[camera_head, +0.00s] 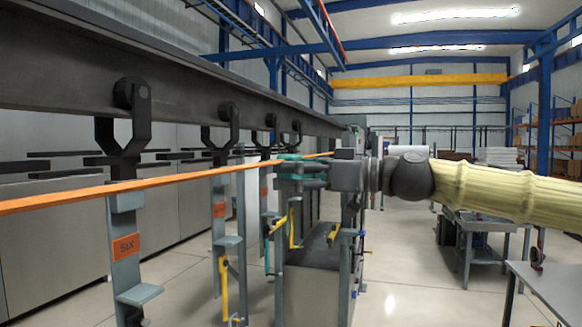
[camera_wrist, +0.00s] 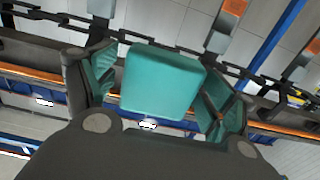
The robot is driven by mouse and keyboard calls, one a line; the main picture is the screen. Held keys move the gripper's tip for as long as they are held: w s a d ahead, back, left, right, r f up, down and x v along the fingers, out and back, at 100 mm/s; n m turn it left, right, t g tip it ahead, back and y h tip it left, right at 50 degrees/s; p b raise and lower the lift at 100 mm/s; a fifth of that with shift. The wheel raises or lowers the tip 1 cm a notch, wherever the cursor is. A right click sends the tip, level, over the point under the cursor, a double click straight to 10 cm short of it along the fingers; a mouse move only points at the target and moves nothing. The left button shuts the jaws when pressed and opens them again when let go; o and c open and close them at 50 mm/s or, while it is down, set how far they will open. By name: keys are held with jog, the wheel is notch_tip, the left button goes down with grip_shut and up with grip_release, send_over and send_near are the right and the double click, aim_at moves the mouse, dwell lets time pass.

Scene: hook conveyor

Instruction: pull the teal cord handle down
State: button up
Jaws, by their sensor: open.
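The teal handle (camera_wrist: 162,82) shows in the wrist view as a rounded block between the two fingers of my gripper (camera_wrist: 160,92). The fingers have teal inner pads and stand open on either side of it; I cannot tell whether either pad touches it. In the head view my gripper (camera_head: 298,172) reaches in from the right, level, at the height of the orange cord (camera_head: 130,187). Teal shows at its tips, where handle and pads are hard to tell apart. The join between handle and cord is not clear.
A dark overhead rail (camera_head: 190,85) carries several black hooks (camera_head: 122,125) with hanging grey carriers, one signed SIX (camera_head: 126,247). Yellow hooks and a grey cabinet (camera_head: 315,285) stand below my gripper. A workbench (camera_head: 550,290) is at right. The floor between is open.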

jog(key=shift+a, duration=0.15)
jog(key=c, duration=1.5)
jog(key=shift+o, duration=0.2)
notch_tip(320, 180, down, 5)
jog(key=b, duration=0.7)
jog(key=shift+f+b, duration=0.2)
jog(key=shift+b, duration=0.2)
jog(key=o, duration=1.5)
jog(key=shift+c, duration=0.2)
jog(key=shift+r, duration=0.1)
